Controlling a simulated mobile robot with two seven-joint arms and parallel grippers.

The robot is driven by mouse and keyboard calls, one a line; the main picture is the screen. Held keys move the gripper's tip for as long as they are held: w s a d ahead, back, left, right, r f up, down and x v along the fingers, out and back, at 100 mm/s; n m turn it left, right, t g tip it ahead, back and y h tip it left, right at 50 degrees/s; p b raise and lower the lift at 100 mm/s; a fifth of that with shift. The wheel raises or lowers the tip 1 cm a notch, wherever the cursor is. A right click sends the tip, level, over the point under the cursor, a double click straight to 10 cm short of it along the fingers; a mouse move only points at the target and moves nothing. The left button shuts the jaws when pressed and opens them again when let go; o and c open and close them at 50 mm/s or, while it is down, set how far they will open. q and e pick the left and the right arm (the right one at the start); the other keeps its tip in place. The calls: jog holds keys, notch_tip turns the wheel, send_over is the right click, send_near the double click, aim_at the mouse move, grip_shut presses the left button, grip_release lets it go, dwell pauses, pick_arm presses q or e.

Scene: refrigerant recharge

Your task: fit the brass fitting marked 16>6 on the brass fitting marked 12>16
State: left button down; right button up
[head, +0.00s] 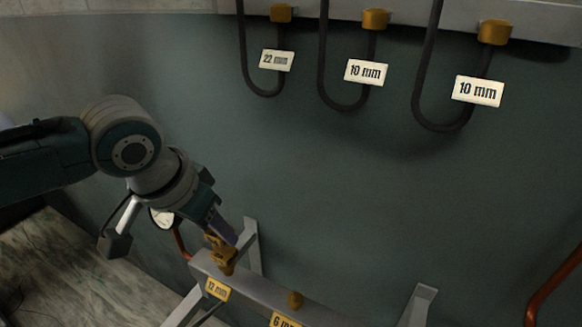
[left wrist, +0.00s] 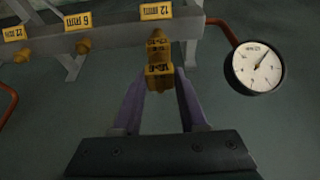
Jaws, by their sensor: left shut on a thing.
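My left gripper (head: 224,232) is shut on a brass fitting (left wrist: 160,78), which sits between its two purple fingers in the left wrist view. The small label on this fitting reads roughly 16>6. Straight beyond it a second brass fitting (left wrist: 158,46), with a small label that looks like 12>16, stands on the rail at the 12 mm tag (left wrist: 157,11). The two fittings overlap in the picture; I cannot tell whether they touch or are joined. In the head view the brass pieces (head: 218,247) merge below my fingertips. My right gripper is not in view.
The grey rail (head: 262,288) also bears a brass port (head: 295,299) tagged 6 mm and, in the left wrist view, one tagged 22 mm (left wrist: 14,34). A gauge (left wrist: 254,67) is close right of my fingers there. Looped hoses with tags (head: 366,71) hang above.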

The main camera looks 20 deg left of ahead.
pick_arm(q)
jog(key=shift+f, duration=0.4)
jog(key=shift+f, duration=0.15)
jog(key=shift+c, duration=1.8)
grip_release()
jog(key=p+v, duration=0.1)
jog(key=v, duration=0.9)
jog(key=shift+p, duration=0.35)
notch_tip(320, 180, up, 6)
jog(key=p, duration=0.8)
